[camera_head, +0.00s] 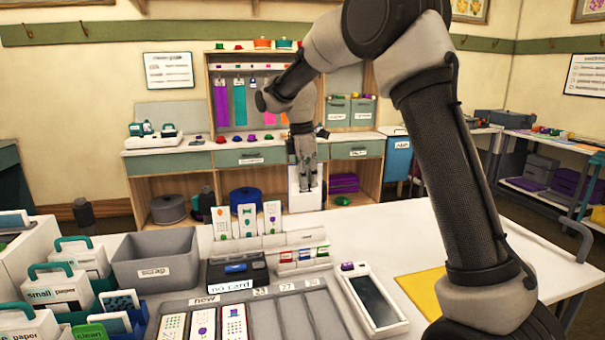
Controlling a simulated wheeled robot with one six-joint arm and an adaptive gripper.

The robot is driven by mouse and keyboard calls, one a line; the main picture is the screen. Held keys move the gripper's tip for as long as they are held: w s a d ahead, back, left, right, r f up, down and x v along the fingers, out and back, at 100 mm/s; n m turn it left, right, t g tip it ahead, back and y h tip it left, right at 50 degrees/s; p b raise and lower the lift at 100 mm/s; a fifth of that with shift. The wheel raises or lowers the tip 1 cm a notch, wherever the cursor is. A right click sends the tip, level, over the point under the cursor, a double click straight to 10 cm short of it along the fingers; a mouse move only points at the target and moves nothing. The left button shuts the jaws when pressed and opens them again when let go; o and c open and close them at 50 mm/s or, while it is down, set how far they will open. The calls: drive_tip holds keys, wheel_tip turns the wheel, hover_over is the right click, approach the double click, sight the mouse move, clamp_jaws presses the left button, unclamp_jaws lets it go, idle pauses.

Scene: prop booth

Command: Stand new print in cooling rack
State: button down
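A white slotted rack (306,237) stands on the near table. Three printed cards stand upright along its back left: one with green and orange marks (222,222), one with a green shape (247,220) and one with a purple shape (272,217). A grey tray labelled "new" (264,322) lies in front, with several lanes; three printed cards (203,323) lie in its left lanes. My gripper (307,187) points down beyond the rack, in front of a white panel (306,203). I cannot tell whether it holds this panel; its fingers are too small to read.
A grey "swap" bin (155,262), a dark "no card" device (237,272) and a white dark-screened device (372,300) surround the tray. Handled paper boxes (58,290) crowd the left. A yellow sheet (423,290) lies right, partly behind my arm. The table's far right is clear.

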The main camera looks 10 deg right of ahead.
sight(308, 209)
drive_tip(key=shift+w+f, duration=0.15)
drive_tip(key=shift+f, duration=2.25)
drive_tip(key=shift+d+f, duration=0.1)
drive_tip(key=shift+f, duration=0.1)
drive_tip(key=shift+f, duration=2.35)
drive_tip(key=shift+f, duration=0.15)
drive_tip(key=c, duration=1.6)
unclamp_jaws()
drive_tip(key=shift+o, duration=0.2)
